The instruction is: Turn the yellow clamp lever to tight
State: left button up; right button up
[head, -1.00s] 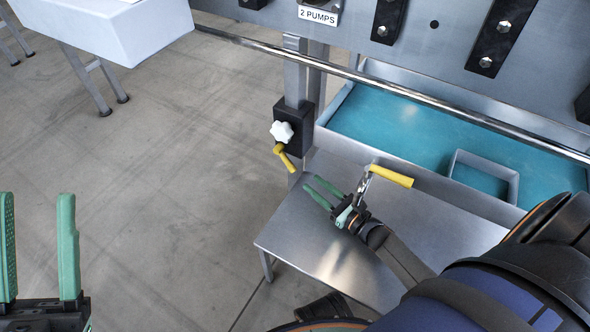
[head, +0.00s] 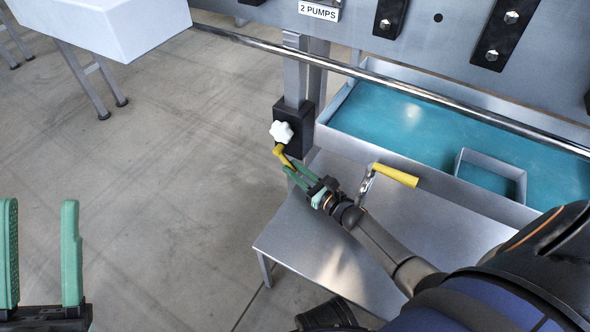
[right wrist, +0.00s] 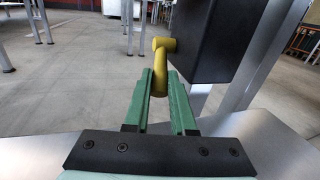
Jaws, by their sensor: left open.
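The yellow clamp lever (head: 281,153) hangs below a white star knob (head: 281,132) on a black clamp block (head: 302,131) on the metal post. In the right wrist view the yellow clamp lever (right wrist: 163,58) has a round cross head and a stem reaching down between my right fingers. My right gripper (head: 291,167) is at the lever's lower end, its green fingers close on both sides; in the wrist view the right gripper (right wrist: 160,80) appears shut on the stem. My left gripper (head: 40,205) is open and empty at the lower left, far from the clamp.
A second yellow-handled crank (head: 395,175) stands right of my right forearm. A steel shelf (head: 290,235) lies below. A teal-lined tray (head: 400,115) and a long rail (head: 400,87) are behind. A white box (head: 110,25) is at upper left; open floor lies between.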

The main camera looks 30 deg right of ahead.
grip_shut()
dwell(1.1)
